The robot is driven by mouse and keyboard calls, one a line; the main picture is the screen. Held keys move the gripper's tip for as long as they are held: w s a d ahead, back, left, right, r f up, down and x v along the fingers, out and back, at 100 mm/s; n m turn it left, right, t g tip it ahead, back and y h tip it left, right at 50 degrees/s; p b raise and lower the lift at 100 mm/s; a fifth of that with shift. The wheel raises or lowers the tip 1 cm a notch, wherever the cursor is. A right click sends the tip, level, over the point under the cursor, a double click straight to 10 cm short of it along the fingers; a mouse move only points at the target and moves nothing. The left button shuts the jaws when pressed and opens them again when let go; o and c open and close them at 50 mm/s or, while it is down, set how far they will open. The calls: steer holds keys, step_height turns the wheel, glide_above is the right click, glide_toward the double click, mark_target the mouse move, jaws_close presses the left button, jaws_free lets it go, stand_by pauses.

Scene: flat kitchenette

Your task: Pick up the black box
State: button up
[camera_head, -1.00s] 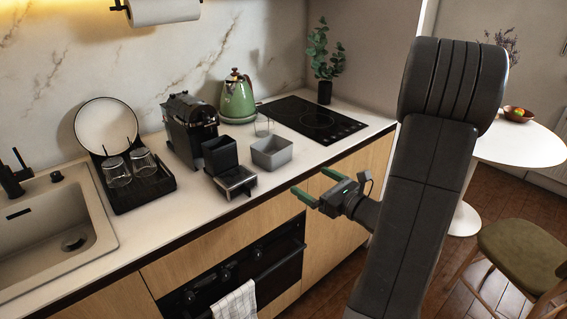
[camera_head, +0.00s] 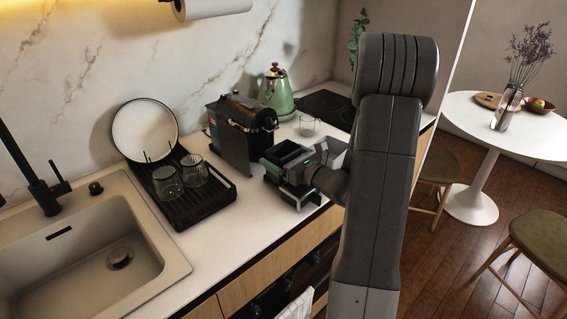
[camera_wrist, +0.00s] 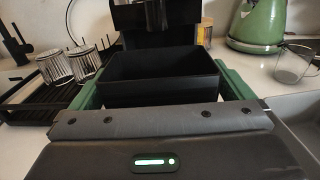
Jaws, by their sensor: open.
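In the wrist view the black box (camera_wrist: 160,80) fills the middle. My gripper (camera_head: 284,164) is at the box, with its green-tipped fingers apart. In the wrist view my gripper (camera_wrist: 160,92) has one green finger at each side of the box. The box lies between the fingers; I cannot tell whether they touch it. Its lower front is hidden by my gripper.
The black coffee machine (camera_head: 240,133) stands close behind the box. A grey bin (camera_head: 332,152) is just right of it, partly behind my arm. A glass (camera_head: 308,126) and green kettle (camera_head: 277,92) stand behind. A drying rack (camera_head: 205,205) with glasses is left.

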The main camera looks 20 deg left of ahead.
steer(key=c, duration=0.9)
